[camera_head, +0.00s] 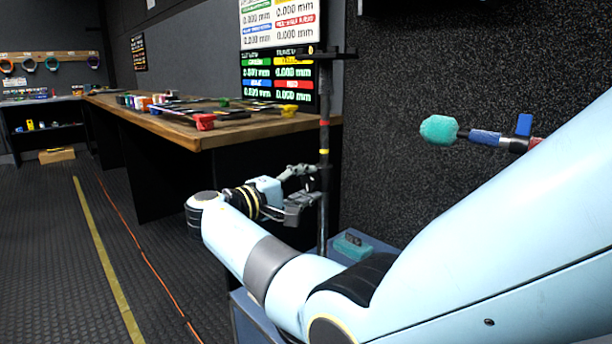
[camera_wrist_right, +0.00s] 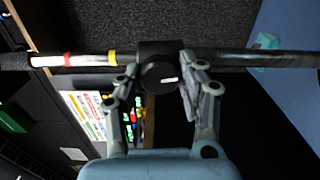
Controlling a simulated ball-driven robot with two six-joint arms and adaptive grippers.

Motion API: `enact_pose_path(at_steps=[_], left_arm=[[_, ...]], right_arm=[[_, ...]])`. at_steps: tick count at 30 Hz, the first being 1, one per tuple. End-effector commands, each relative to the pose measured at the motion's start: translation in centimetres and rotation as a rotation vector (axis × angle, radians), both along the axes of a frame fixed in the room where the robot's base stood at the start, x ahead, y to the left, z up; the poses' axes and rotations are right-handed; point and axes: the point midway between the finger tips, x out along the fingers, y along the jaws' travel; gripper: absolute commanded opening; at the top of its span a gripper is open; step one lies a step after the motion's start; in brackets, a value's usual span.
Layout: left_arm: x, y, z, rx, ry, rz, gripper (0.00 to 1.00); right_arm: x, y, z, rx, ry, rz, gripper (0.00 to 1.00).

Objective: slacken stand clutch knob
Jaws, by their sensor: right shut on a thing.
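The stand (camera_head: 324,140) is a thin dark upright pole with red and yellow bands, beside the end of the wooden bench. It runs sideways across the right wrist view (camera_wrist_right: 240,58). Its clutch knob (camera_wrist_right: 161,76) is black and round with a short white mark, on a black collar around the pole. My right gripper (camera_head: 303,195) reaches the pole below the bench top. In the wrist view its two fingers (camera_wrist_right: 160,80) are on either side of the knob, shut on it. The fingers hide most of the knob in the head view. My left gripper is out of view.
The wooden bench (camera_head: 230,132) holds cables and coloured clamps. A teal-covered microphone (camera_head: 439,129) is at the right. A blue case (camera_head: 372,243) with a teal block (camera_head: 352,247) is near the pole's foot. The ribbed floor (camera_head: 50,250) at left is clear except for a yellow strip and an orange cable.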

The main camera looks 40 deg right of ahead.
Motion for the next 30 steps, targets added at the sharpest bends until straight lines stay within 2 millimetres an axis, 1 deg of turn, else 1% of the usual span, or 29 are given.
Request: enact_pose_path(at_steps=[1,13,18,24,30], left_arm=[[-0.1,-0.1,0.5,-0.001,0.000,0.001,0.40],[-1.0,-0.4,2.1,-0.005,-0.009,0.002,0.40],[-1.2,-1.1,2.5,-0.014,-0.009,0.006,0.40],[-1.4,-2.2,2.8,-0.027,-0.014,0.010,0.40],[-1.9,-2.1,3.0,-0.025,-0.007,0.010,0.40]], right_arm=[[0.1,0.0,0.4,-0.003,0.040,0.003,0.07],[0.1,0.1,0.3,-0.032,0.411,0.004,0.07],[0.1,0.1,0.3,-0.042,0.541,0.004,0.07],[0.1,0.1,0.2,-0.051,0.654,0.004,0.07],[0.1,0.1,0.1,-0.056,0.720,0.004,0.07]])
